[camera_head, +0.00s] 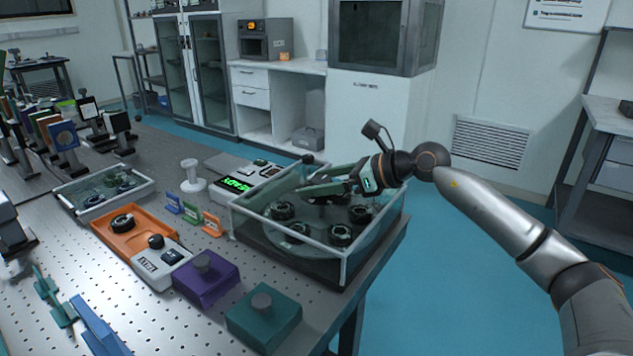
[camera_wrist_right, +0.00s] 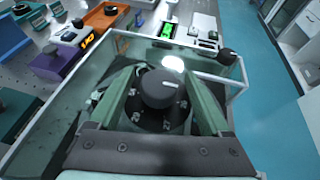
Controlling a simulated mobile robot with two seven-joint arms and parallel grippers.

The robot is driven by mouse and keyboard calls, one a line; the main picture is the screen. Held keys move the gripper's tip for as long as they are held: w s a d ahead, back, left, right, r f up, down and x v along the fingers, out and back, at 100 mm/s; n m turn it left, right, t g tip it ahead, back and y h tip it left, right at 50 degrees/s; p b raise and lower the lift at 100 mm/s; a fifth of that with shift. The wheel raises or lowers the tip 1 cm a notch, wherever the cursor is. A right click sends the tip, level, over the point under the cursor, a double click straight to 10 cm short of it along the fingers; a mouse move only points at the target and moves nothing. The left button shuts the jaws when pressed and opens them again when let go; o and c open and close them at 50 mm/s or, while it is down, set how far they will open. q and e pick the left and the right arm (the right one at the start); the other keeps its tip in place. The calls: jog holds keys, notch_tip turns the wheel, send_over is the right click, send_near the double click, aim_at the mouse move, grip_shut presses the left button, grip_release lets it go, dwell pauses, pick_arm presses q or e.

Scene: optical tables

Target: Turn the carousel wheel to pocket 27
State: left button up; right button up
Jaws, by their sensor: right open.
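The carousel (camera_head: 315,235) is a round plate with several dark ring-shaped mounts, inside a clear-walled box with a pale rim. My right gripper (camera_head: 308,187) reaches in from the right over the plate. I cannot tell whether the fingers touch the knob. A unit with green lit digits (camera_head: 238,183) stands behind the box; I cannot read its number surely. My left gripper is not seen.
The box's rim (camera_head: 290,243) surrounds the plate, and a black ball knob (camera_wrist_right: 227,57) stands at its corner. Purple (camera_head: 206,277) and teal (camera_head: 263,316) blocks with grey knobs, an orange tray (camera_head: 118,238) and a clear tray (camera_head: 72,202) stand to the left on the perforated table.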

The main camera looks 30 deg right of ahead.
jog(key=shift+c, duration=0.3)
grip_shut()
dwell(0.3)
dwell(0.3)
